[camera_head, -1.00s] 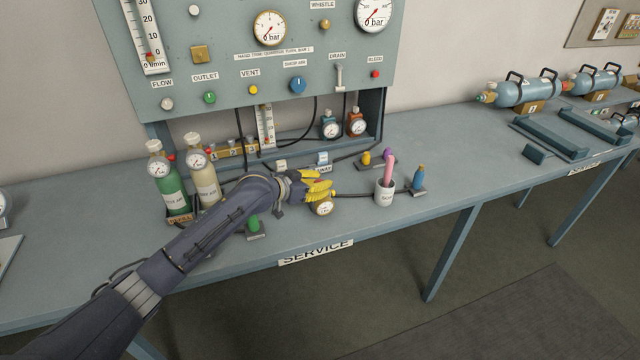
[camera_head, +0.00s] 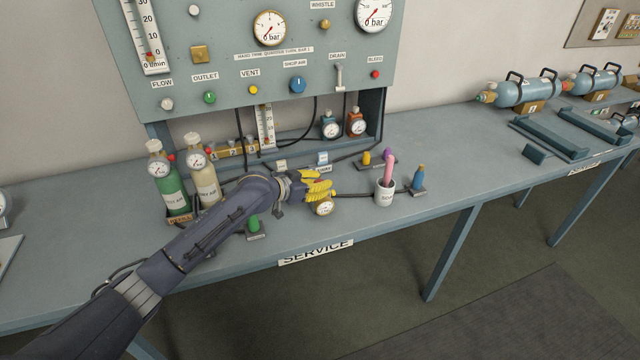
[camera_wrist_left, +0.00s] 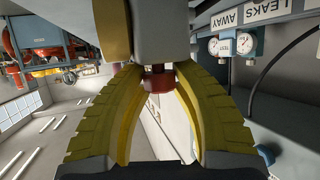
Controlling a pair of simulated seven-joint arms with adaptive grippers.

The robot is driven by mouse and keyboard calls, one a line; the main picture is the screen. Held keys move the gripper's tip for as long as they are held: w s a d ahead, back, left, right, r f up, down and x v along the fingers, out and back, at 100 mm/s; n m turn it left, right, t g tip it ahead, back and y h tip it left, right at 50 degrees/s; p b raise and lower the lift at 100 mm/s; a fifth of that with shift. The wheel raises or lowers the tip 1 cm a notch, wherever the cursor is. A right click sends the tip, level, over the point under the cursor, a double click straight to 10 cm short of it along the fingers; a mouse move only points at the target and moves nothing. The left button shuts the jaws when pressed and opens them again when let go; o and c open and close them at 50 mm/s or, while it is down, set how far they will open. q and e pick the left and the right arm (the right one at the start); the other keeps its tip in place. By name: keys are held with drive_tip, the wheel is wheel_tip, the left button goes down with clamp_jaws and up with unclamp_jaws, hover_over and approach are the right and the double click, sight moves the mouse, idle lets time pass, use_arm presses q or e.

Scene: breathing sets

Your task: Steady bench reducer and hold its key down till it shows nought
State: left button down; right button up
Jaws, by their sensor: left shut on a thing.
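The bench reducer shows mainly as its white-faced gauge (camera_head: 323,207) with a brass-coloured rim, on the bench near the front edge. Its needle is too small to read. My left gripper (camera_head: 325,189) is right behind the gauge, its yellow fingers covering most of the reducer body. In the left wrist view my yellow fingers (camera_wrist_left: 156,72) close in around a dark red part (camera_wrist_left: 157,82) under a grey block; I cannot tell whether that red part is the key. The left gripper is shut on the reducer. My right gripper is not in view.
A green cylinder (camera_head: 169,190) and a cream cylinder (camera_head: 204,185) stand left, behind my arm. A hose runs right from the reducer. The gauge panel (camera_head: 225,60) rises behind.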

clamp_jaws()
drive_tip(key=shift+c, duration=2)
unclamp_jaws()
